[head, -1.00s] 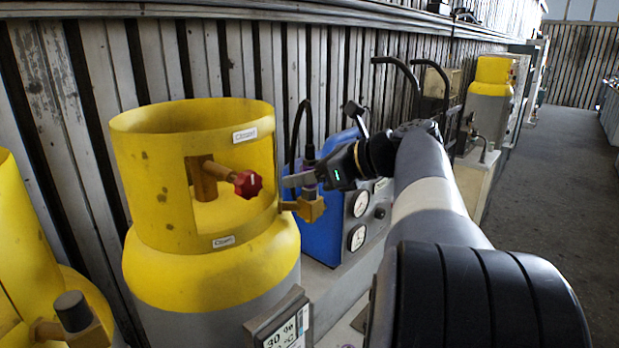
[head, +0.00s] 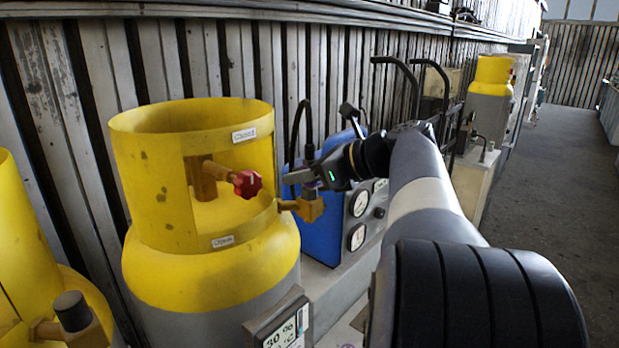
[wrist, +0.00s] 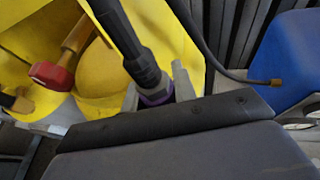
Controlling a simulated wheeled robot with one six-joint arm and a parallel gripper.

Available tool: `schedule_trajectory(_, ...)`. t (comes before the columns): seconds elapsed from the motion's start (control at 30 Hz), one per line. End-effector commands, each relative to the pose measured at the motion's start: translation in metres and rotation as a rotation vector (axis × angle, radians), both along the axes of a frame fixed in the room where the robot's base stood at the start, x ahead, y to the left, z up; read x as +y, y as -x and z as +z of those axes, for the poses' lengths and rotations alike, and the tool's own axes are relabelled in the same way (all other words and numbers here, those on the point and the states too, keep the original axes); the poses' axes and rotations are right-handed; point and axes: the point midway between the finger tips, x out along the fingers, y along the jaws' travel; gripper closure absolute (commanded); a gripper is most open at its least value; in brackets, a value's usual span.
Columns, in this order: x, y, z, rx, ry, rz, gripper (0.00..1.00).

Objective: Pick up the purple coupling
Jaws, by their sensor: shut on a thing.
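The purple coupling (wrist: 156,94) is a ring at the lower end of a thick black hose (wrist: 130,42). It sits between the two fingers of my gripper (wrist: 157,88), which is shut on it. In the head view my gripper (head: 304,176) reaches leftward to the coupling just above a brass fitting (head: 310,209) beside the yellow cylinder. There the fingers mostly hide the coupling. I cannot tell whether the coupling still touches the fitting.
The yellow-collared cylinder (head: 150,235) with a red valve knob (head: 246,184) stands close on the left. A blue unit with gauges (head: 322,235) is right behind my gripper. A thin black hose with a brass end (wrist: 225,68) hangs near my gripper. A digital scale display (head: 284,328) is below.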

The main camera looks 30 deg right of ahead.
Motion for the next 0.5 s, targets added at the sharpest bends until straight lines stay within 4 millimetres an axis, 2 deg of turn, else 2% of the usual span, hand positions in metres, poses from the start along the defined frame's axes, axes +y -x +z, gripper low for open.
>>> schedule_trajectory(0.3, 0.0, 0.0, 0.003, -0.002, 0.0, -0.001, 1.0)
schedule_trajectory(0.5, 0.0, 0.0, 0.022, -0.004, 0.003, 0.0, 1.0)
